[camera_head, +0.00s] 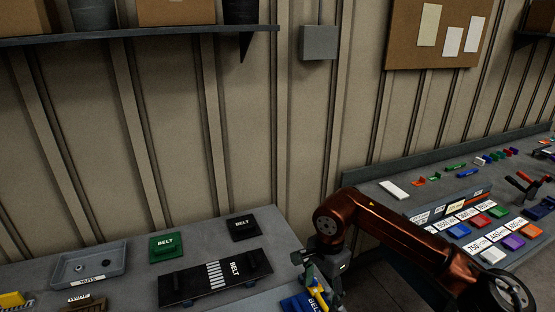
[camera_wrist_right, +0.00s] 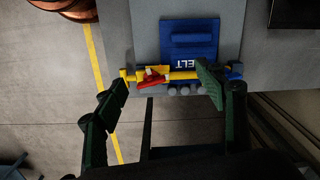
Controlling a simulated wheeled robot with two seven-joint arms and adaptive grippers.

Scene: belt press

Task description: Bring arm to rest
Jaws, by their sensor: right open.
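My right arm (camera_head: 398,228) is copper-red and comes in from the right in the head view. Its gripper (camera_head: 322,276) is over the right end of the near bench, partly hidden by its own wrist. In the right wrist view the right gripper (camera_wrist_right: 160,95) is open, with its green-black fingers wide apart and nothing clamped. Beyond the fingers lies a yellow tool (camera_wrist_right: 183,75) with a red part (camera_wrist_right: 152,75), across the lower edge of a blue BELT block (camera_wrist_right: 190,38). I cannot tell whether the right finger touches the tool. My left gripper is not in view.
The near bench (camera_head: 205,233) holds a green BELT block (camera_head: 166,247), a black BELT block (camera_head: 242,228), a black BELT press plate (camera_head: 188,287) and a grey tray (camera_head: 88,267). A second bench (camera_head: 370,178) at right carries several coloured blocks and labels. A shelf (camera_head: 150,33) hangs above.

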